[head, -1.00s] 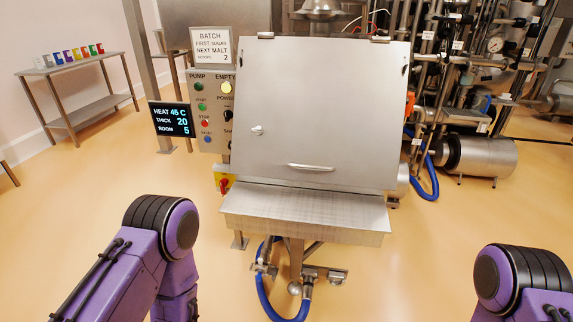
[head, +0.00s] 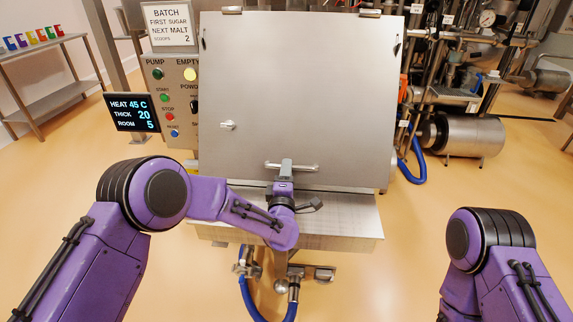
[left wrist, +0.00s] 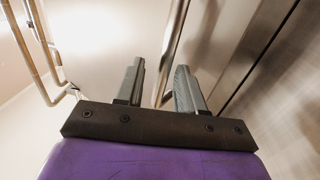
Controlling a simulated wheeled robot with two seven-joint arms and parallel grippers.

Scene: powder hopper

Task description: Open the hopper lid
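The hopper lid (head: 300,90) is a large grey metal panel, closed and sloping over the hopper front. Contact with the bar cannot be made out. My right gripper is out of view; only part of that arm shows.
A metal ledge (head: 345,212) juts out below the lid. A control panel (head: 177,105) and a dark display (head: 132,112) stand at the left. Pipes and a steel tank (head: 465,137) are at the right. A blue hose (head: 250,300) hangs below the hopper.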

